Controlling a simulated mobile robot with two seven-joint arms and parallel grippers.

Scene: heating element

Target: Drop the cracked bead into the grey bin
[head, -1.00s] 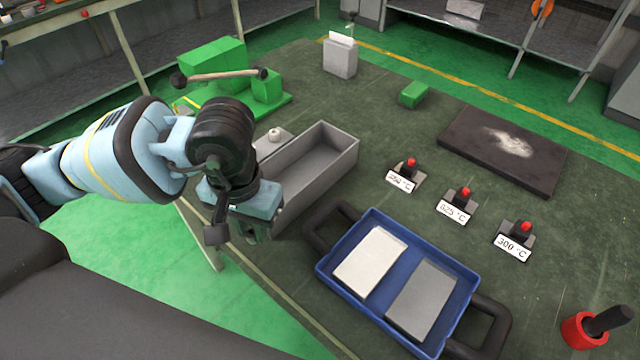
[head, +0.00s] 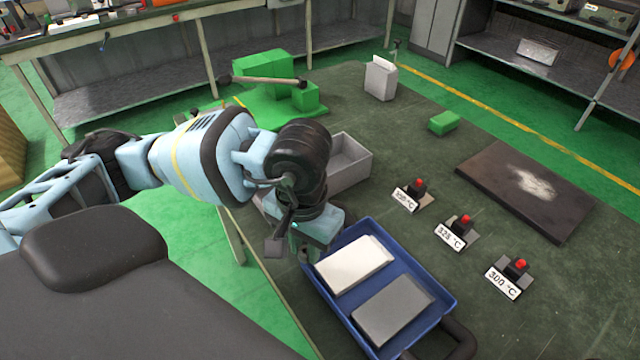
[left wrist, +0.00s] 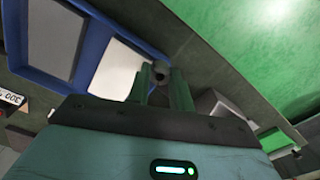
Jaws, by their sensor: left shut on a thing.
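The grey bin (head: 350,165) stands on the table behind my left arm, which hides much of it; part of its wall shows in the left wrist view (left wrist: 208,104). My left gripper (head: 303,258) is between the bin and the left edge of the blue tray. In the left wrist view its fingers (left wrist: 166,85) are shut on a small round grey bead (left wrist: 160,69) at their tips. No crack can be made out on it. The held bead is hidden in the head view. My right gripper is not in view.
A blue tray (head: 449,296) holds a white slab (head: 354,265) and a grey slab (head: 392,310). Several red-knobbed stands with temperature labels (head: 459,228) stand to its right. A dark plate (head: 500,185) lies farther back. A green fixture (head: 265,75) stands beyond the bin.

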